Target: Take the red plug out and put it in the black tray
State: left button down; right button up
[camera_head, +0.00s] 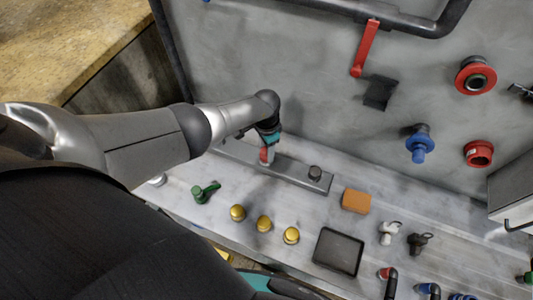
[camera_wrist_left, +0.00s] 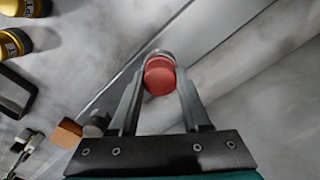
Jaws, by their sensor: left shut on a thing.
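The red plug (camera_head: 264,155) stands at the metal strip on the counter, near the back wall. My left gripper (camera_head: 268,143) reaches down over it from the left and is shut on it. In the left wrist view the red plug (camera_wrist_left: 160,76) sits between the two fingers, with a pale metallic ring at its far end. I cannot tell whether it is still seated in the strip. The black tray (camera_head: 339,252) lies empty on the front part of the counter, to the right. My right gripper is not in view.
The metal strip (camera_head: 290,172) carries a dark knob (camera_head: 315,172). An orange block (camera_head: 356,200) lies behind the tray. Several yellow-topped knobs (camera_head: 264,223) and a green valve handle (camera_head: 205,191) stand left of it. White (camera_head: 390,231) and black (camera_head: 419,242) fittings stand to its right.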

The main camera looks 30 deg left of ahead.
pick_arm(q)
jog(key=n, duration=0.3)
jog(key=shift+s+d, duration=0.1)
jog(key=shift+d, duration=0.05)
jog(key=shift+n, duration=0.4)
jog(key=shift+n, duration=0.3)
jog(key=shift+c, duration=1.4)
grip_release()
jog(key=shift+c, duration=0.4)
jog(key=shift+a, duration=0.2)
